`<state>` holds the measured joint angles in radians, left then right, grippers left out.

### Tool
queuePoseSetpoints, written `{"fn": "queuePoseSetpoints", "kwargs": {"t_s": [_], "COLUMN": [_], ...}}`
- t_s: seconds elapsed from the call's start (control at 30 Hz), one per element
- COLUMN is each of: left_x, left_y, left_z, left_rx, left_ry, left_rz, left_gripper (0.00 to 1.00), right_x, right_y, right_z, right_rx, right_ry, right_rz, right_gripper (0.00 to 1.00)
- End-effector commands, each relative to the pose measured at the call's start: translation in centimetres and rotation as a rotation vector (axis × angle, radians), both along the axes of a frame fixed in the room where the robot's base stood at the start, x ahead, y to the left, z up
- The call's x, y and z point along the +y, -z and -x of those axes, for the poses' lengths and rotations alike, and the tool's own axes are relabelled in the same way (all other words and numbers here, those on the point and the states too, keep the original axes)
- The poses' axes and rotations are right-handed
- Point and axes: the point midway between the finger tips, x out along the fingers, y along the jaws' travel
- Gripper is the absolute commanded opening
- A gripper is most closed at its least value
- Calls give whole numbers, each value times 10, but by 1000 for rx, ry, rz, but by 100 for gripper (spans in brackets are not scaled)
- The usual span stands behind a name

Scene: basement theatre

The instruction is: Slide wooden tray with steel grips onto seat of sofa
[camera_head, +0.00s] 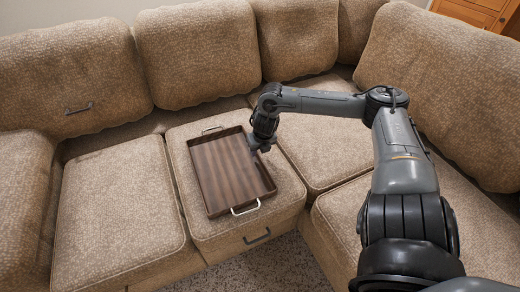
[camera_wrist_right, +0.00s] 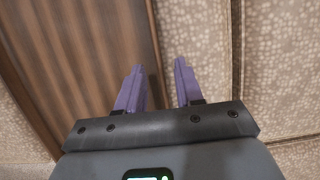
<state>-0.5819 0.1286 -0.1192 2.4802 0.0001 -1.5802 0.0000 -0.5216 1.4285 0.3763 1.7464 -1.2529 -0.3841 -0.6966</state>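The wooden tray (camera_head: 228,172) is dark brown with a raised rim and a steel grip at each short end. It rests on the middle seat of the tan sofa (camera_head: 112,205). My right gripper (camera_head: 262,144) is at the tray's right long side, near its far corner. I cannot tell whether the left finger touches the tray's rim. My left gripper is in neither view.
The sofa's back cushions (camera_head: 198,52) stand behind the tray. Seat cushions to the left and right are bare. A dark handle (camera_head: 257,236) is on the seat's front face. A wooden cabinet (camera_head: 480,12) stands at the far right. Carpet (camera_head: 270,268) shows in front.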

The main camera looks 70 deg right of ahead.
Motion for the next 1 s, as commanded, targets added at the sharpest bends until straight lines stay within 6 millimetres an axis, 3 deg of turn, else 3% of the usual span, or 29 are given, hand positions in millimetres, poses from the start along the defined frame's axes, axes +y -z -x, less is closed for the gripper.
{"fn": "queuePoseSetpoints", "kwargs": {"t_s": [0.03,0.2,0.6,0.63,0.87,1.0], "left_x": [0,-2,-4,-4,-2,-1], "left_y": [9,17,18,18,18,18], "left_z": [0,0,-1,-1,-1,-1], "left_rx": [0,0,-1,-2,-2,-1], "left_ry": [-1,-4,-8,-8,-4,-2], "left_rz": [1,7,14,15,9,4], "left_gripper": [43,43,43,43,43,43], "right_x": [-2,-4,-5,-5,-5,-5], "right_y": [10,20,22,22,22,22], "right_z": [-1,-4,-5,-5,-5,-5], "right_rx": [1,0,-1,0,-1,0], "right_ry": [0,1,1,1,1,1], "right_rz": [2,0,-1,0,-1,0], "right_gripper": [36,36,36,35,0,0]}}
